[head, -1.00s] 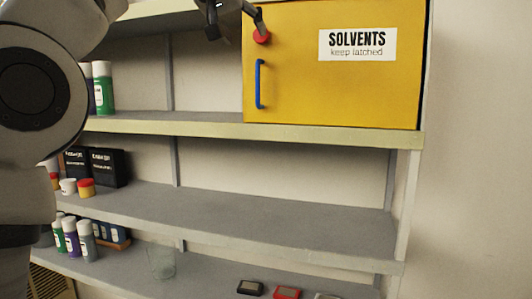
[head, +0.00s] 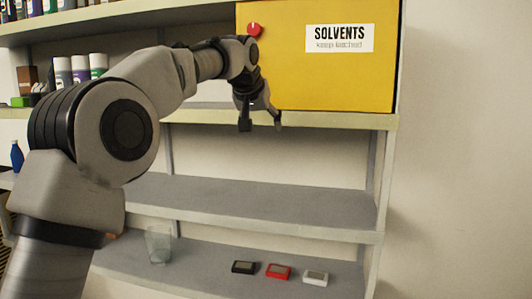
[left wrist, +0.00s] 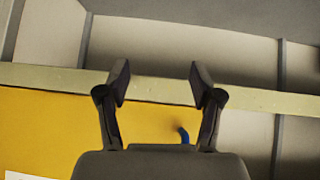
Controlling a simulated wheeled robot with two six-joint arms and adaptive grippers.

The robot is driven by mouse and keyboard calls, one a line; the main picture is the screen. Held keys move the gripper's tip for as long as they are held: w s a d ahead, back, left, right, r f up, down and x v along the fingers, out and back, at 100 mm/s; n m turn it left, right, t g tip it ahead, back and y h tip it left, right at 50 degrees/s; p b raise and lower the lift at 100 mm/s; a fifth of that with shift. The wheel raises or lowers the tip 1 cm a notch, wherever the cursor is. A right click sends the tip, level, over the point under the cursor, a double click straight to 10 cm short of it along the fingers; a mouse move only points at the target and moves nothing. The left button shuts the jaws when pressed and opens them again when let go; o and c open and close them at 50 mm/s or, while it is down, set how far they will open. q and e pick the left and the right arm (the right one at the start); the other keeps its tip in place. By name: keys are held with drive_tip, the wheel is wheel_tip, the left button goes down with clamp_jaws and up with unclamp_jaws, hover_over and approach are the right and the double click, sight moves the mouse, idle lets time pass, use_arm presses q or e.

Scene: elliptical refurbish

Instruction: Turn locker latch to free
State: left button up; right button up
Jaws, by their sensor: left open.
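The red round latch knob (head: 254,29) sits on the upper left of the yellow locker (head: 330,80), whose label reads "SOLVENTS keep latched". A small pale mark shows near the knob's top, but its exact angle is too small to tell. The locker door looks closed. My left gripper (head: 260,126) is below the knob, apart from it, in front of the locker's lower left edge. Its fingers are spread, empty and point down. The left wrist view shows the open fingers (left wrist: 159,83) and the tip of the blue door handle (left wrist: 184,136). My arm hides the handle in the head view.
The locker stands on a shelf with a pale front edge (head: 340,121). The shelf below (head: 250,205) is mostly empty. A clear glass (head: 158,245) and black, red (head: 279,271) and white small devices are on the lowest shelf. Several spray cans (head: 80,68) stand at left.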

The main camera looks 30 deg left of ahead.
use_arm(q)
wheel_tip(320, 180, down, 7)
drive_tip(key=w, duration=0.1)
drive_tip(key=shift+d+r+g, duration=0.15)
drive_tip(key=shift+d+g, duration=0.25)
use_arm(e)
drive_tip(key=shift+s+f, duration=0.15)
drive_tip(key=shift+s, duration=0.15)
